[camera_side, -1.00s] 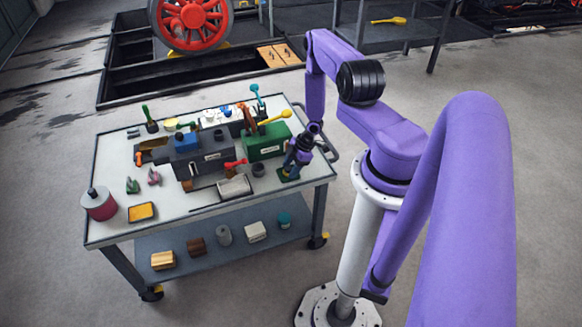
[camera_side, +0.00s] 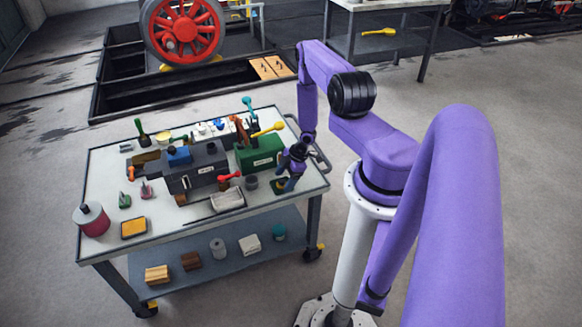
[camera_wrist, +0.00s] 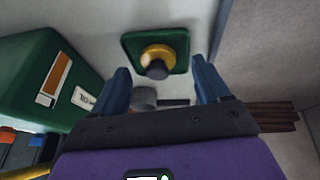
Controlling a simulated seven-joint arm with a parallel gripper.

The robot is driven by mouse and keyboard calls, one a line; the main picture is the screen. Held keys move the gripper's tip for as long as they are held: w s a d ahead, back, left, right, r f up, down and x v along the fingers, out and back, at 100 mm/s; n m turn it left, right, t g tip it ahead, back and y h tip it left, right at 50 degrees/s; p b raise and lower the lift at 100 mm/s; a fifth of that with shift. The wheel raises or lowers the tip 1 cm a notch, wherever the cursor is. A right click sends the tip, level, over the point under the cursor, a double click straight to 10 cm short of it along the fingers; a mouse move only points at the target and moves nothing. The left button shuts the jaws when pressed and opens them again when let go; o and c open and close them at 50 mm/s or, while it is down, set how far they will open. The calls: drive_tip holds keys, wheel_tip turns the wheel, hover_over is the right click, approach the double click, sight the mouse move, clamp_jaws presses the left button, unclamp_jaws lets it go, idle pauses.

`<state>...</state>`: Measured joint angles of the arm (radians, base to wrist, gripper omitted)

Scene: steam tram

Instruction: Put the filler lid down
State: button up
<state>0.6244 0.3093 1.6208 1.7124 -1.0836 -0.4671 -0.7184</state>
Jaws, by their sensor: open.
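A green square plate with a yellow collar and a dark round knob (camera_wrist: 157,52), seemingly the filler lid, lies flat on the pale table top. In the side view it is a small green patch (camera_side: 277,187) near the table's right edge, partly hidden by my gripper. My gripper (camera_side: 289,181) is low over it, pointing down. In the wrist view its two blue fingers (camera_wrist: 160,72) are spread wide, one on each side of the knob, with nothing gripped between them. I cannot tell how high the fingertips are above the table.
A green box-shaped tank (camera_side: 259,152) stands just left of my gripper, with a yellow-ended lever (camera_side: 268,130) above it. A dark short cylinder (camera_side: 251,182) and a grey tray (camera_side: 228,200) are close by. The table's right edge and handle (camera_side: 320,160) are near.

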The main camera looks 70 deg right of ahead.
drive_tip(key=v, duration=1.1)
wheel_tip(320, 180, up, 5)
drive_tip(key=n+g+h, duration=0.1)
hover_over(285, 181)
drive_tip(key=w+a+r+g+h, duration=0.1)
drive_tip(key=w+a+r+h, duration=0.35)
drive_tip(key=a+r, duration=1.25)
drive_tip(key=s+a+r+n+y, duration=0.1)
drive_tip(key=s+a+r, duration=0.3)
drive_tip(key=a, duration=0.2)
drive_tip(key=s+a+r+y, duration=0.2)
drive_tip(key=s+a+r, duration=0.2)
drive_tip(key=s+a, duration=0.15)
drive_tip(key=s+a+r+n+g, duration=0.1)
drive_tip(key=s+a+r+g, duration=0.1)
drive_tip(key=s, duration=1)
wheel_tip(285, 181, up, 2)
drive_tip(key=shift+s+a+r, duration=0.15)
drive_tip(key=shift+s+a, duration=0.2)
drive_tip(key=shift+a, duration=0.25)
drive_tip(key=shift+y, duration=0.25)
